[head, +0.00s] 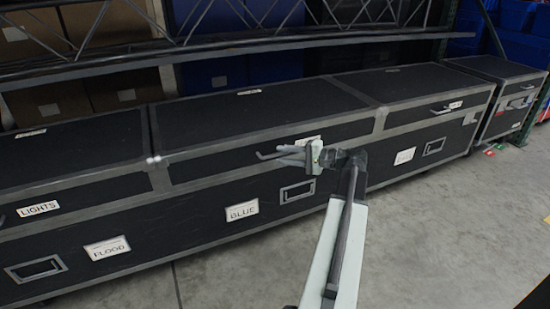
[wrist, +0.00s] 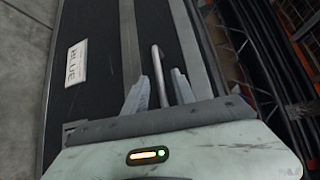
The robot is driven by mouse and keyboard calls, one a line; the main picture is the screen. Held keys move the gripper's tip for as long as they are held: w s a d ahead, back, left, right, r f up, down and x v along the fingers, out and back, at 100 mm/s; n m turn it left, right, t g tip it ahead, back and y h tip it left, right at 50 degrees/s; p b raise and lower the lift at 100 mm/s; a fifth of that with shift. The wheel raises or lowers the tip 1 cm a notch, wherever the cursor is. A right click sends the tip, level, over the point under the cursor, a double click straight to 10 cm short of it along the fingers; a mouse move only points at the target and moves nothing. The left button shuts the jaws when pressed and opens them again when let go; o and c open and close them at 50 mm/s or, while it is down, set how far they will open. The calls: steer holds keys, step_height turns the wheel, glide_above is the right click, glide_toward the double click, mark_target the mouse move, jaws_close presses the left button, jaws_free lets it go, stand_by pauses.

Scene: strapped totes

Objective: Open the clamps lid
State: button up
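A long black case with grey edging has several lids side by side. The middle lid (head: 235,110) is closed and has a bar handle (head: 268,155) on its front edge. Its front label (head: 308,140) is partly behind my gripper and I cannot read it. No label clearly reads "clamps". My gripper (head: 290,154) is at this handle. In the wrist view the handle (wrist: 159,72) runs between the two spread fingers of my gripper (wrist: 160,92), with gaps beside it. Whether either finger touches it is hard to tell.
The left lid (head: 70,150), labelled LIGHTS, and the right lid (head: 415,85) are closed. A metal truss (head: 240,45) runs behind and above the case. Another black case (head: 500,70) stands at the right. The concrete floor (head: 440,230) in front is clear.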

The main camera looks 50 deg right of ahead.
mark_target(277, 154)
steer(key=shift+x, duration=1.55)
steer(key=shift+c, duration=0.3)
jaws_close()
